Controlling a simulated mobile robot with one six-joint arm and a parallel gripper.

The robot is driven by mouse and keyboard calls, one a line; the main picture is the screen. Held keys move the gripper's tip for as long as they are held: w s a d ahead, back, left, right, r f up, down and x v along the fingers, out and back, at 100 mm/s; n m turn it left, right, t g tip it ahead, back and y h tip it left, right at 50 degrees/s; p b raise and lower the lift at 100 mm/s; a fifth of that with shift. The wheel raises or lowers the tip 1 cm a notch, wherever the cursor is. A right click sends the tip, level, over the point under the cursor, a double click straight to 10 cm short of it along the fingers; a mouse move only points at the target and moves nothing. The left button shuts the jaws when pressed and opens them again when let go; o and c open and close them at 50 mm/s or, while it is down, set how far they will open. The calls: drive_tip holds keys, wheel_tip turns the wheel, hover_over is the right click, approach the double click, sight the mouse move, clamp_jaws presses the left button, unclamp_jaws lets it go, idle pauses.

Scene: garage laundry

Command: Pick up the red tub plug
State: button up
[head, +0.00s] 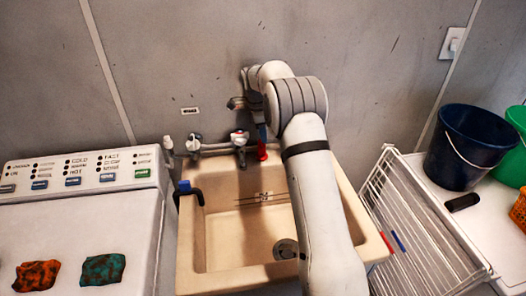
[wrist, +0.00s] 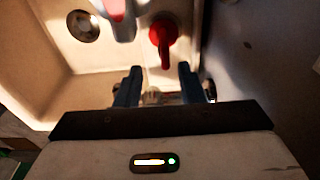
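The red tub plug (wrist: 163,36) shows in the wrist view, with a round head and a narrower part pointing down the picture. It lies just ahead of my gripper (wrist: 160,72), roughly in line with the gap between the two blue fingers. The fingers are apart with nothing between them. In the head view, a small red piece that looks like the plug (head: 262,152) shows at the back ledge of the beige sink (head: 225,215), right of the taps. My arm hides most of the gripper there; only a bit of blue finger shows above the red piece.
Taps (head: 239,138) stand close by along the sink's back. A washer (head: 80,215) with two sponges stands left. A white wire rack (head: 415,225) and a dark blue bucket (head: 468,145) are right.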

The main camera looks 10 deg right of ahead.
drive_tip(key=p, duration=0.2)
hover_over(262, 155)
drive_tip(key=f, duration=0.5)
drive_tip(key=shift+w+d+f, duration=0.1)
drive_tip(key=shift+w+f, duration=0.15)
drive_tip(key=shift+f, duration=0.6)
clamp_jaws()
